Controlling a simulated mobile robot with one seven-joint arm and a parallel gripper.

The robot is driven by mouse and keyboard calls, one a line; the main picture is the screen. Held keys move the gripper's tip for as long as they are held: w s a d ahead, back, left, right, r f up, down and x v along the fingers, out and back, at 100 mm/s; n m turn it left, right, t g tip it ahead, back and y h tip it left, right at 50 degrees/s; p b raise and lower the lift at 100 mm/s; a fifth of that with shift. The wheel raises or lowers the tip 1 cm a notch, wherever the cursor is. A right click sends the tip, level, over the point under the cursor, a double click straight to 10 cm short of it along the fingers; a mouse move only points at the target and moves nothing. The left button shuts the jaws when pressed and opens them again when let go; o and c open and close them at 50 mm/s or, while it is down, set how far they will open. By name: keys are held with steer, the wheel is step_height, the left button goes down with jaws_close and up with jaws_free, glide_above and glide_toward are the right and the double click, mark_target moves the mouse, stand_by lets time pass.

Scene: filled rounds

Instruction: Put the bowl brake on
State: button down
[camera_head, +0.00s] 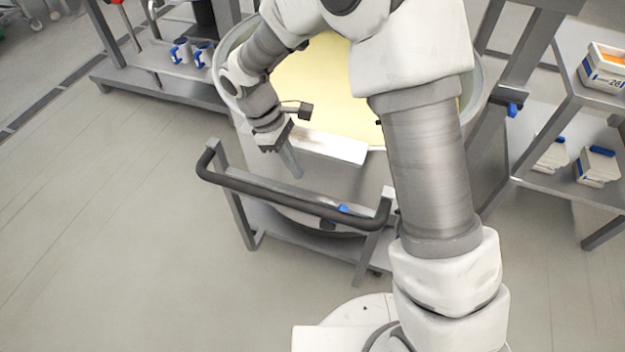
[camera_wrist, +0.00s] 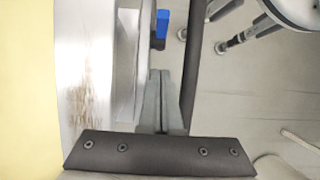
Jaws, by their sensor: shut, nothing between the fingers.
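The large steel bowl (camera_head: 350,178) holds a pale yellow mass (camera_head: 345,85) and stands on a grey wheeled frame with a black push handle (camera_head: 290,196). A small blue part (camera_head: 343,209), which looks like the brake lever, is low at the front of the frame, just behind the handle bar. It also shows in the wrist view (camera_wrist: 162,23), ahead of the fingers. Its setting cannot be told. My gripper (camera_head: 297,174) is shut and empty, pointing down between the bowl's front wall and the handle, apart from the blue part. The fingers also show in the wrist view (camera_wrist: 160,76).
A pale metal plate (camera_head: 330,145) sits at the bowl's front rim, with brown marks in the wrist view (camera_wrist: 80,88). A rack with tubs (camera_head: 598,166) stands at right, another rack (camera_head: 180,88) at back left. Floor (camera_head: 100,220) at left is clear.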

steer(key=b, duration=0.2)
glide_toward(325, 220)
steer(key=d, duration=0.1)
steer(key=s+d+f, duration=0.1)
steer(key=shift+d+b, duration=0.35)
steer(key=shift+b, duration=0.05)
steer(key=shift+s+d+f, duration=0.15)
steer(key=shift+s+d, duration=0.05)
steer(key=shift+d, duration=0.25)
steer(key=shift+w+d, duration=0.1)
